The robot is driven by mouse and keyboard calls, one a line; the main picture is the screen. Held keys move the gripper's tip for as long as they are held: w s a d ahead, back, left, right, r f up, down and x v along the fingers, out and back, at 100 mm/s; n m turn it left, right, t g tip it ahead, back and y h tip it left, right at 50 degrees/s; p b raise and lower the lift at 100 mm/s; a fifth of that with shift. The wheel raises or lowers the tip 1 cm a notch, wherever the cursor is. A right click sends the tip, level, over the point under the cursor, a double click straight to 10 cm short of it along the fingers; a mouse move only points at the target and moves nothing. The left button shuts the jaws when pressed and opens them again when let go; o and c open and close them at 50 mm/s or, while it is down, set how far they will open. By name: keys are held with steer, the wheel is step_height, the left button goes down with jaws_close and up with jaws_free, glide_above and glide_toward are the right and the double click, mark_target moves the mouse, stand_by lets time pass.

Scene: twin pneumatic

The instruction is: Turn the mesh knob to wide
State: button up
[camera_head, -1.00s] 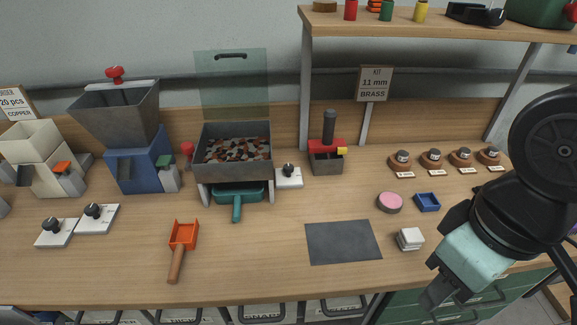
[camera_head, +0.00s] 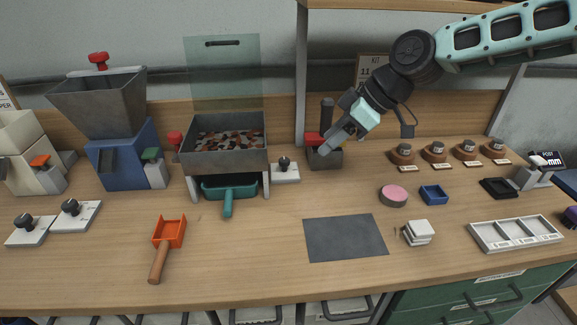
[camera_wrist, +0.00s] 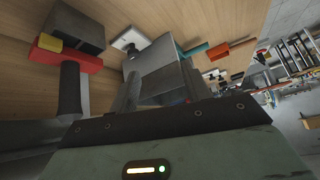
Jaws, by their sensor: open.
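A black knob (camera_head: 284,162) on a small white plate (camera_head: 290,178) stands just right of the metal sieve box (camera_head: 225,158), which holds mixed brown and grey pieces. It also shows in the wrist view, as a dark knob on a white plate (camera_wrist: 128,38). Its label and pointer are too small to read. Two more black knobs on white plates (camera_head: 32,236) (camera_head: 90,218) lie at the left, so I cannot confirm by label which is the mesh knob. My gripper (camera_head: 324,149) is open and empty, above and right of the knob by the sieve, apart from it.
A red-topped press (camera_head: 326,162) with a dark upright handle stands close by my gripper. A teal drawer scoop (camera_head: 228,190) sticks out under the sieve. An orange scoop (camera_head: 168,232) and a grey mat (camera_head: 345,238) lie in front. The bench between them is clear.

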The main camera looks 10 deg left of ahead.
steer(key=y, duration=0.2)
glide_toward(285, 159)
steer(key=shift+t, duration=0.4)
steer(key=x, duration=0.3)
steer(key=p+x, duration=0.1)
steer(key=x, duration=0.4)
steer(key=shift+s+a+f, duration=0.2)
steer(key=shift+s+a, duration=0.1)
steer(key=shift+s, duration=0.05)
steer(key=c, duration=1)
